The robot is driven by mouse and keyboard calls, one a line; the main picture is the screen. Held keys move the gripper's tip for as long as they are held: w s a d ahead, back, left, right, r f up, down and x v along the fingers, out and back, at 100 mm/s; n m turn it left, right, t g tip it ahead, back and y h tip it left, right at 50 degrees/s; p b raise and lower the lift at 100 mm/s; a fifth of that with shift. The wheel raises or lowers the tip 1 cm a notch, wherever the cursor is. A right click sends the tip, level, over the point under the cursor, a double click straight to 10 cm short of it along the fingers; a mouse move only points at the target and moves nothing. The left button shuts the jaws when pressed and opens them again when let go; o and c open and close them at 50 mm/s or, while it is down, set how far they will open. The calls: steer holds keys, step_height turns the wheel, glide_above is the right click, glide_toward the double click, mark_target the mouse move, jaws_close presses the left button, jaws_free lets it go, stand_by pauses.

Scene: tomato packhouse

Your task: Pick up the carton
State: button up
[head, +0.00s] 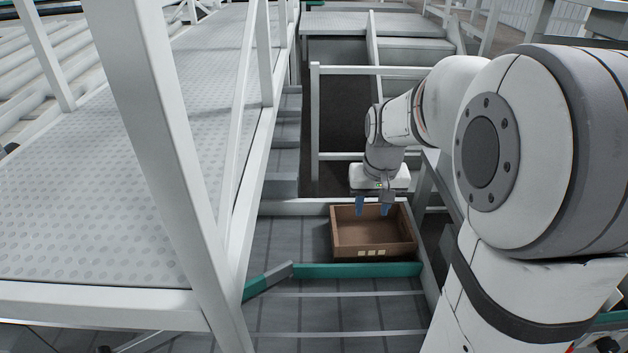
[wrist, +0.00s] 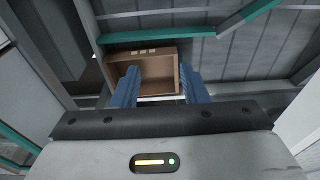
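The carton (head: 372,241) is an open-topped brown box with pale labels on its near side. It sits on the grey conveyor surface behind a green rail in the head view, and looks empty. In the wrist view the carton (wrist: 158,56) lies beyond the fingers. My gripper (head: 372,206) has two blue fingers, spread apart, at the carton's far wall in the head view. The wrist view shows the open fingers (wrist: 155,82) overlapping the carton's near edge, with nothing seen between them but the box. I cannot tell whether they touch the wall.
A green rail (head: 360,270) runs along the carton's near side. A white frame bar (head: 330,207) passes behind it. A walkway with white railings (head: 200,130) stands on the left. Bare conveyor surface (head: 290,235) lies left of the carton.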

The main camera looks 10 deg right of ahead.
steer(key=w+f+g+b, duration=0.1)
steer(key=w+f+b, duration=0.2)
steer(key=w+f, duration=1)
steer(key=b, duration=0.1)
glide_above(335, 240)
steer(key=shift+g, duration=0.3)
step_height(335, 240, down, 16)
steer(key=shift+w+r, duration=0.1)
steer(key=shift+w, duration=0.05)
step_height(335, 240, down, 6)
steer(key=shift+d+r, duration=0.1)
steer(key=shift+c, duration=0.2)
jaws_close()
